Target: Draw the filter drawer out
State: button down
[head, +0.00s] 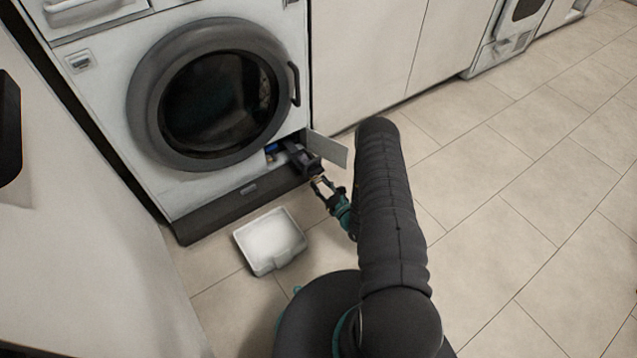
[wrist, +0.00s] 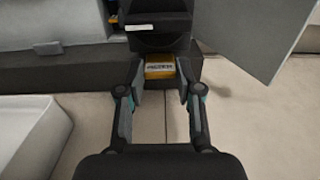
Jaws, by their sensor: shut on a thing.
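The filter drawer (head: 297,157) is a dark grey part in an opening at the lower right of the washing machine front (head: 112,112). It sticks out past the front. It also shows at the top middle of the wrist view (wrist: 158,38), with a yellow-orange label (wrist: 160,68) at its near end. My gripper (head: 318,179) is shut on the near end of the drawer; in the wrist view its fingers (wrist: 159,80) stand on either side of the labelled part. A light grey flap (head: 329,150) hangs open to the right of the opening. The drawer's inner part is hidden.
A shallow white tray (head: 270,240) lies on the floor in front of the machine, left of my gripper. The machine's round door (head: 213,95) is closed above. A dark plinth (head: 237,200) runs along the bottom. Tiled floor (head: 500,200) is clear to the right.

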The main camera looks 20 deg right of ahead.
jog(key=c, duration=0.8)
grip_release()
jog(key=shift+o, duration=0.2)
jog(key=v, duration=1.2)
